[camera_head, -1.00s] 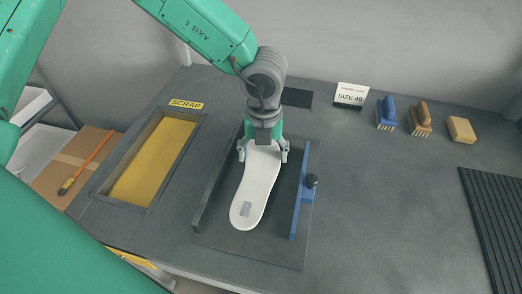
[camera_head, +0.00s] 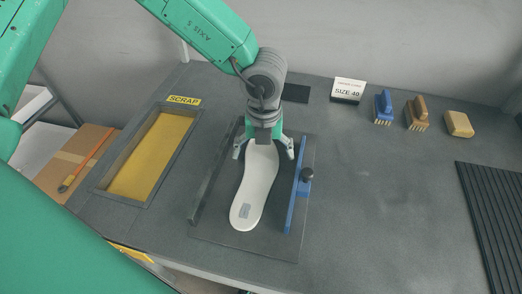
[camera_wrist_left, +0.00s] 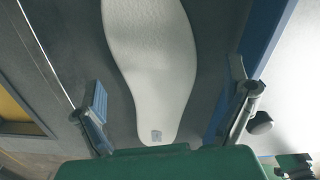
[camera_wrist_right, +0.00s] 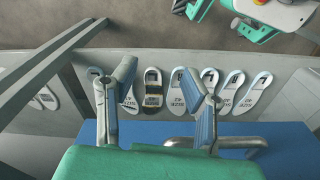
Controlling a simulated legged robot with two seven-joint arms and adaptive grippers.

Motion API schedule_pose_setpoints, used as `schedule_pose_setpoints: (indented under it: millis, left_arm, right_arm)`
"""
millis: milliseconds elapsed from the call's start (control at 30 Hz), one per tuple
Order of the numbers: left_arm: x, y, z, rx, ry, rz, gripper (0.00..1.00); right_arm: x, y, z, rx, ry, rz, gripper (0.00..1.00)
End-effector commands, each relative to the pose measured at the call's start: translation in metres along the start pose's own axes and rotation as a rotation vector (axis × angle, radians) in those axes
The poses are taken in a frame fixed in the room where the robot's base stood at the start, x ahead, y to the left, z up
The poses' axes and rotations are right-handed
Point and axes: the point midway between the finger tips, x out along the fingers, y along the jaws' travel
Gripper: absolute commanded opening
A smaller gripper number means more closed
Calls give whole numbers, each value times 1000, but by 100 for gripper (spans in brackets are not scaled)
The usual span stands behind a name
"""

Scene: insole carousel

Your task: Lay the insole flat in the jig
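The white insole (camera_head: 256,185) lies lengthwise on the dark plate of the jig (camera_head: 215,240), between a dark fence on its left and a blue bar (camera_head: 298,195) with a black knob on its right. It looks flat, though its underside is hidden. A grey printed patch marks its near end. My left gripper (camera_head: 264,152) is over the insole's far end, fingers spread on either side. In the left wrist view, both fingers stand apart from the insole (camera_wrist_left: 155,60). My right gripper (camera_wrist_right: 157,110) is open and empty, away from the jig.
A yellow-floored scrap bin (camera_head: 193,143) is left of the jig. A size 40 card (camera_head: 348,91), two brushes (camera_head: 384,108) (camera_head: 417,113) and a tan block (camera_head: 459,124) stand at the back. In the right wrist view, several labelled insoles (camera_wrist_right: 186,85) lie in a row beyond the fingers.

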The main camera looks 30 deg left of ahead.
Motion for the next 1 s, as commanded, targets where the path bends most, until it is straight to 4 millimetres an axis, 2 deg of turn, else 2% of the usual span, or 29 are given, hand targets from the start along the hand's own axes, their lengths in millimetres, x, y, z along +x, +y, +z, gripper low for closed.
schedule_pose_setpoints:
  millis: [233,333,467,800,1000]
  left_arm:
    - [0,3,2,-1,1,-3,94]
    - [-7,3,2,-1,1,-5,94]
    - [-29,1,2,-2,-2,-5,94]
    - [-99,-5,-1,0,-4,3,94]
    - [-117,-4,0,0,-1,2,94]
  right_arm:
    - [-1,0,1,0,2,1,40]
    - [-1,-1,2,1,2,2,40]
    - [-1,0,2,0,3,1,40]
    - [0,2,2,1,2,-2,40]
    - [-1,0,2,0,3,0,40]
